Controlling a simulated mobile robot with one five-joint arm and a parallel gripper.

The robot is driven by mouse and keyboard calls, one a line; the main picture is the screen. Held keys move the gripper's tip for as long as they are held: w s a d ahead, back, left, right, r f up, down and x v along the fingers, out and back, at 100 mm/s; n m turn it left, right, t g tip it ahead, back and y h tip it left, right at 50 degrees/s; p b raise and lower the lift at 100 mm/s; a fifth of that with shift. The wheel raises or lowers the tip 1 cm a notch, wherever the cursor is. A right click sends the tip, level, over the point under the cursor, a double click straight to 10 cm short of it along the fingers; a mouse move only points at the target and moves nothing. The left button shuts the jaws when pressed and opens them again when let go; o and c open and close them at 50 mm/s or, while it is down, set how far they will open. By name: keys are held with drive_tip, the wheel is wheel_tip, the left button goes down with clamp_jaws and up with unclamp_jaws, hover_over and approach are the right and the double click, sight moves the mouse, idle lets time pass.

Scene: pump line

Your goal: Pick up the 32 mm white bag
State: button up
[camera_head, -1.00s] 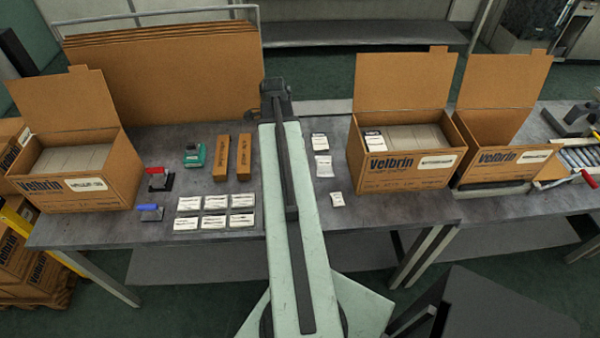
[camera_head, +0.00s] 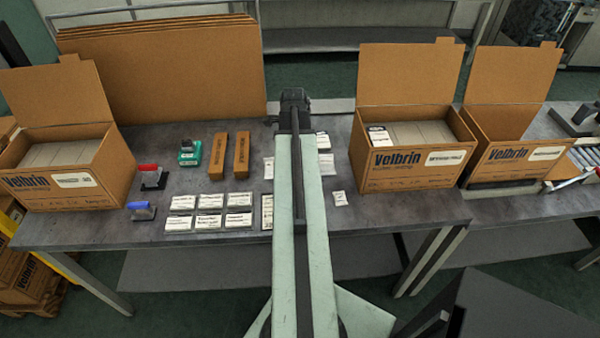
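Several small white bags lie flat on the grey workbench (camera_head: 400,207). On the right of my arm are a bag near the back (camera_head: 322,140), one below it (camera_head: 326,165) and a smaller one nearer the front (camera_head: 340,198). On the left of my arm, one bag (camera_head: 268,168) and a larger white packet (camera_head: 267,212) are partly hidden by it. The printing is too small to show which is 32 mm. My gripper (camera_head: 291,101) is at the far end of the arm, apart from the bags; its fingers cannot be made out.
White label packs (camera_head: 209,222) lie in two rows on the left. Nearby are red-handled (camera_head: 151,178) and blue-handled (camera_head: 141,211) stamps, a green device (camera_head: 190,153) and two brown cartons (camera_head: 241,155). Open Velbrin boxes stand left (camera_head: 75,186), centre-right (camera_head: 415,170) and right (camera_head: 515,165).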

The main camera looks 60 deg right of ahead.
drive_tip(key=shift+f, duration=0.8)
drive_tip(key=shift+r, duration=0.2)
drive_tip(key=c, duration=1.5)
wheel_tip(320, 180, up, 10)
drive_tip(key=p, duration=1)
